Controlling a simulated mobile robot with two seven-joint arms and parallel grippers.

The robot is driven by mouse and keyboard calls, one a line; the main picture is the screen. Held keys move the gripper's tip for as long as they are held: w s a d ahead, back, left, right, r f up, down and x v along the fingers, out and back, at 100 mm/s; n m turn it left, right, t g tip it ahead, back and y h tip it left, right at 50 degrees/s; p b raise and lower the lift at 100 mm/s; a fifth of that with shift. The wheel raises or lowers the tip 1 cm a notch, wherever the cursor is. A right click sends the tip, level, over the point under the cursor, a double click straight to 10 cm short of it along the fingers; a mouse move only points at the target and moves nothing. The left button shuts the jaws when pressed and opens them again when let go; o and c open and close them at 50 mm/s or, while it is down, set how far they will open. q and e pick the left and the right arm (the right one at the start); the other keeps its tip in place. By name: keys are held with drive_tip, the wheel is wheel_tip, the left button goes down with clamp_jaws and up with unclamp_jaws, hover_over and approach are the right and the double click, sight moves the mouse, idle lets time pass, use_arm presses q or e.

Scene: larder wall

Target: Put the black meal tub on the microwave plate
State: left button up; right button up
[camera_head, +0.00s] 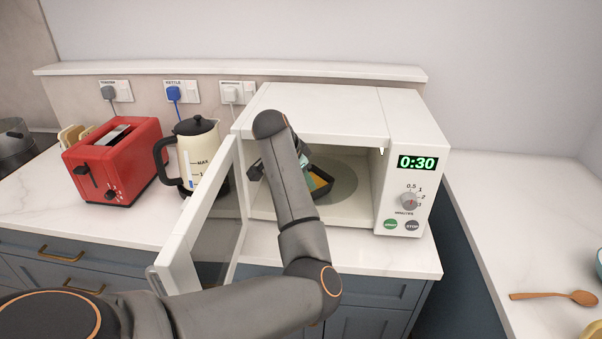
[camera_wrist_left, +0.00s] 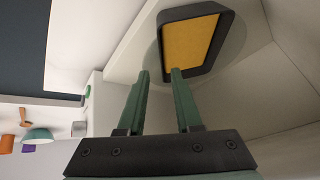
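The black meal tub (camera_head: 321,184), with a yellow-orange top, sits inside the open microwave (camera_head: 412,150) on the round glass plate (camera_head: 345,181). In the left wrist view the tub (camera_wrist_left: 190,42) appears flat on the plate (camera_wrist_left: 157,62). My left gripper (camera_wrist_left: 160,74) has its two green fingers apart, with the tips close by one corner of the tub. One fingertip overlaps the tub's edge in that view; I cannot tell whether it touches. In the head view my forearm hides most of this gripper and part of the tub. My right gripper is not in view.
The microwave door (camera_head: 205,215) stands open at the left of my forearm. A cream kettle (camera_head: 200,160) and a red toaster (camera_head: 115,160) stand further left. A wooden spoon (camera_head: 555,297) lies on the right counter. The microwave display reads 0:30.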

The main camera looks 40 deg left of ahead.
use_arm(q)
drive_tip(key=shift+v, duration=1.85)
